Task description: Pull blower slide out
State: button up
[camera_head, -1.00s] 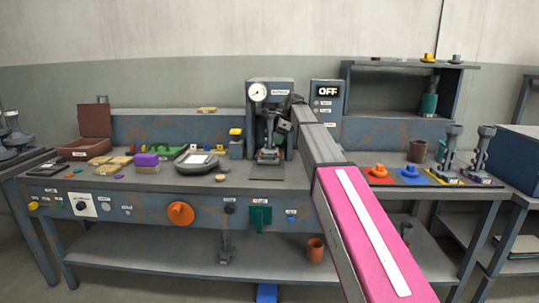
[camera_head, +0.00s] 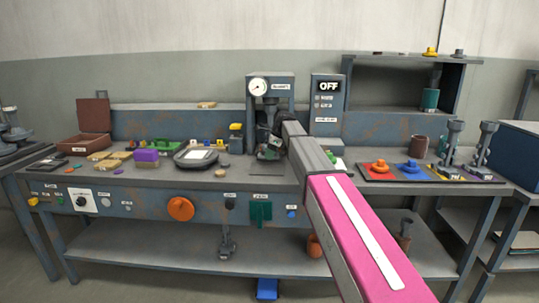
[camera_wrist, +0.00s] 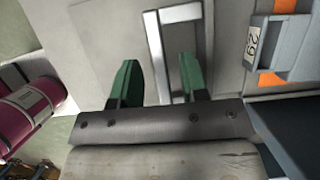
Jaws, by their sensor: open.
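In the wrist view my gripper (camera_wrist: 158,82) is open, with its two green fingers apart. A pale metal loop-shaped handle (camera_wrist: 154,58) stands in front of it. One bar of the loop lies between the fingers in the picture, and the right finger shows inside the loop's outline. I cannot tell whether either finger touches it. No readable label marks this handle as the blower slide. In the head view my gripper (camera_head: 268,150) is low in front of the gauge press (camera_head: 284,88), partly hidden by my wrist and hard to make out.
A grey box with orange parts and a number tag (camera_wrist: 253,42) is close on the right in the wrist view. The OFF control box (camera_head: 327,100) stands right of the press. A dark oval dish (camera_head: 184,160) and a purple block (camera_head: 146,155) lie to the left on the bench.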

grip_shut()
jog(key=shift+s, duration=0.15)
jog(key=s, duration=1.9)
jog(key=shift+a, duration=0.35)
jog(key=shift+s, duration=0.1)
grip_release()
